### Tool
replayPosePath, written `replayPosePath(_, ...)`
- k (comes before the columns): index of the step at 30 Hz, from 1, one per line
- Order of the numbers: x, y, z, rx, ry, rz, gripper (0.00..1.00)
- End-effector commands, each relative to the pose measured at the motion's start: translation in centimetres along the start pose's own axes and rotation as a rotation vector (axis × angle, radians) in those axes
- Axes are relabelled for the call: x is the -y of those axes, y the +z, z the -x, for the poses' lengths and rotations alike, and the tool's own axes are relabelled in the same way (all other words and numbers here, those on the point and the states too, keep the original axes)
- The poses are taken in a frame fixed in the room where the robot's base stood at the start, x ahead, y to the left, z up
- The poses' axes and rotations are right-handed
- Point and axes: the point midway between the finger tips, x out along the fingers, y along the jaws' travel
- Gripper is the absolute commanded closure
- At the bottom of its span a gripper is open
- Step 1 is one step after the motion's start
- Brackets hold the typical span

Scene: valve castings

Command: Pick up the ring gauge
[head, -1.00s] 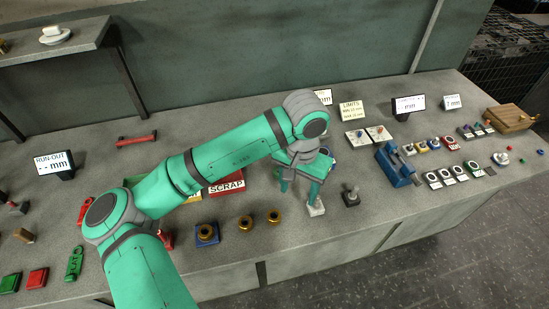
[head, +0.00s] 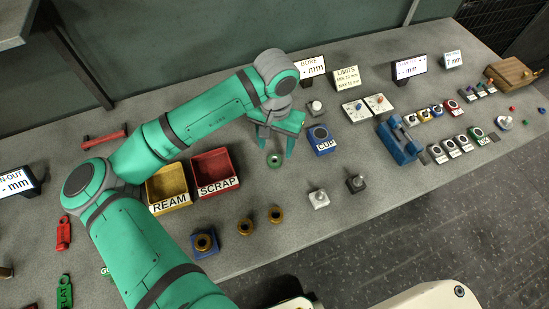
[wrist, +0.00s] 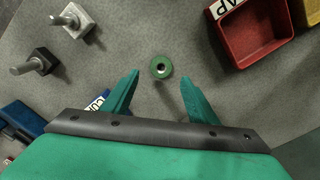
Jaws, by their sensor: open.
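The ring gauge, a small green ring (head: 274,160) with a dark centre hole, lies flat on the grey bench right of the red SCRAP tray. In the wrist view the ring (wrist: 161,67) shows whole at upper middle, in line with the gap between the fingertips. My gripper (head: 277,148) points down near the ring, its two green fingers apart with nothing between them. In the wrist view the gripper's fingertips (wrist: 160,76) lie either side of the ring's lower edge. I cannot tell how high they are above the bench.
The red SCRAP tray (head: 234,183) and yellow REAM tray (head: 156,201) stand left of the ring. A pale block with a stem (head: 318,203) and a dark one (head: 356,188) stand nearer the front. Bench around the ring is clear.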

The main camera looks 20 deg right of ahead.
Motion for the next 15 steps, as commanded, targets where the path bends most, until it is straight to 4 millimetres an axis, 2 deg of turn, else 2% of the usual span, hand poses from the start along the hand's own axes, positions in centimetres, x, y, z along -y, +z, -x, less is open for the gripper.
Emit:
replayPosePath(7,0.0,0.1,-1.7,0.001,0.0,-0.001,0.46)
replayPosePath(15,0.1,0.2,-5.3,0.001,0.001,-0.004,0.46)
